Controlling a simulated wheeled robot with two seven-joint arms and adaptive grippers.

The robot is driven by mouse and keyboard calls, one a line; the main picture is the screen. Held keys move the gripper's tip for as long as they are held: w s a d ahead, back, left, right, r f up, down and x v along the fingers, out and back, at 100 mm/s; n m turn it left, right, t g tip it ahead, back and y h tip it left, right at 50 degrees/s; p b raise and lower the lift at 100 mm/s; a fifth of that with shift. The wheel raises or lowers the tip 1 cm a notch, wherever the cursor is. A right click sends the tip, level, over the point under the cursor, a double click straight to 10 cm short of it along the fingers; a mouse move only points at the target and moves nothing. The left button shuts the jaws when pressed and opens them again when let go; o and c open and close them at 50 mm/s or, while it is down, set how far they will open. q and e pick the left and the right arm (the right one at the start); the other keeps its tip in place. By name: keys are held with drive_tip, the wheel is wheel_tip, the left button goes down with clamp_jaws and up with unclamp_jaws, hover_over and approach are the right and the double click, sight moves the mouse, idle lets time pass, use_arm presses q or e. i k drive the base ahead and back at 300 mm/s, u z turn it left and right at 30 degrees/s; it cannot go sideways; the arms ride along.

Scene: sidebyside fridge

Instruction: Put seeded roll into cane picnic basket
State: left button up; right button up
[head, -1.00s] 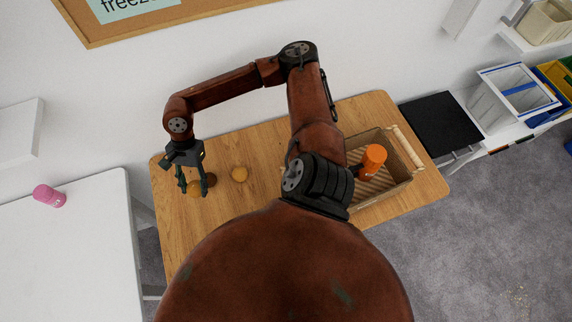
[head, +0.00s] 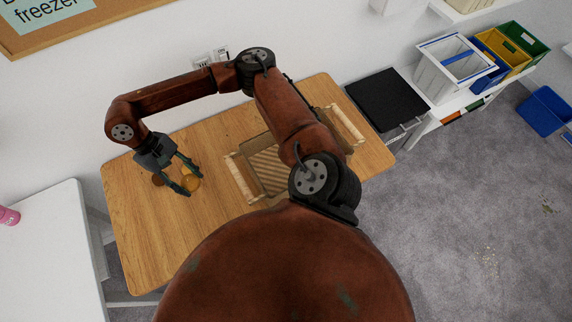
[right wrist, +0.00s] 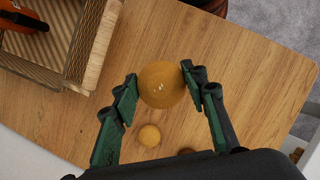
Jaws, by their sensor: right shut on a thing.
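The seeded roll (right wrist: 162,85), a round golden-brown ball with a few pale specks, is between the fingertips of my right gripper (right wrist: 160,88). It looks larger than the other round things, so it seems raised off the table. In the head view my right gripper (head: 193,183) is over the table's left part, shut on the roll (head: 190,184). The cane picnic basket (head: 240,181) stands open on the table to the right, partly hidden by my arm. Its side shows in the right wrist view (right wrist: 86,45). My left gripper is not in view.
A small yellow ball (right wrist: 149,135) and a brown round thing (right wrist: 187,151) lie on the wooden table (head: 150,235). A white table (head: 45,240) stands left. Bare tabletop lies between roll and basket.

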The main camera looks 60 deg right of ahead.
sight(276, 173)
drive_tip(key=z, duration=0.3)
drive_tip(key=k, duration=0.75)
drive_tip(key=z, duration=0.15)
drive_tip(key=i, duration=0.6)
drive_tip(key=z, duration=0.3)
